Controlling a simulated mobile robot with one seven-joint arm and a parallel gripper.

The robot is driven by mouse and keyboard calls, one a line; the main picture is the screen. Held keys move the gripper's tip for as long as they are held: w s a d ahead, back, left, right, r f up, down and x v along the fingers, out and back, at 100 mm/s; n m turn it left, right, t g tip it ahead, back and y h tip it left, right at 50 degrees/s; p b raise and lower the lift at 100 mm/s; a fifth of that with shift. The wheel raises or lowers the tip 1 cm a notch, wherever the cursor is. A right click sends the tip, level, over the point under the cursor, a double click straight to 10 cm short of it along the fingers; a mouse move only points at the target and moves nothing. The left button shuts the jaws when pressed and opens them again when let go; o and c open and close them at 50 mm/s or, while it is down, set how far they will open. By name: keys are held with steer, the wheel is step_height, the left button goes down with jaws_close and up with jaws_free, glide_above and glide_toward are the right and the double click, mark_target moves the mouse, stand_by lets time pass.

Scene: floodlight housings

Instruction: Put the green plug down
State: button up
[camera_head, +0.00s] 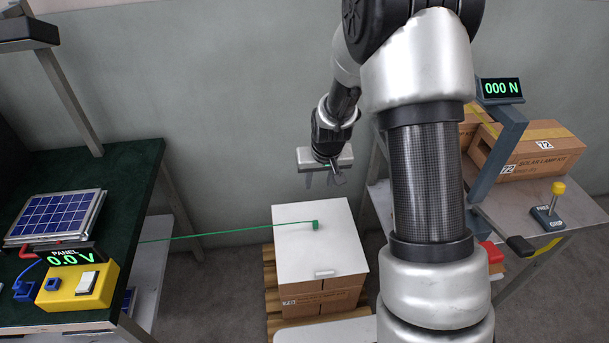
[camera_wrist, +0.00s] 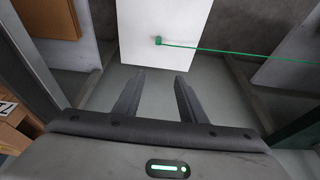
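The green plug (camera_head: 315,225) lies on the white top (camera_head: 300,250) of a stack of cartons. Its thin green cord runs left from it to the dark green bench. The plug also shows in the wrist view (camera_wrist: 158,41), on the white surface beyond the fingertips. My gripper (camera_head: 323,180) is in the air behind the stack, apart from the plug. In the wrist view its two fingers (camera_wrist: 160,74) are spread with nothing between them.
The dark green bench (camera_head: 130,185) at left bears a solar panel (camera_head: 55,216) and a yellow box (camera_head: 80,287) by a display reading 0.0 V. At right, a grey table (camera_head: 560,245) bears cartons and a yellow-knobbed lever.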

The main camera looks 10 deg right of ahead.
steer(key=b, duration=0.2)
glide_toward(316, 222)
step_height(316, 222, down, 2)
steer(key=shift+w+b+x, duration=0.2)
steer(key=shift+b+x, duration=0.1)
steer(key=shift+x, duration=1.35)
steer(key=shift+w+b+x, duration=0.2)
steer(key=shift+b+x, duration=0.1)
steer(key=shift+x, duration=1.4)
steer(key=shift+r, duration=0.15)
jaws_close()
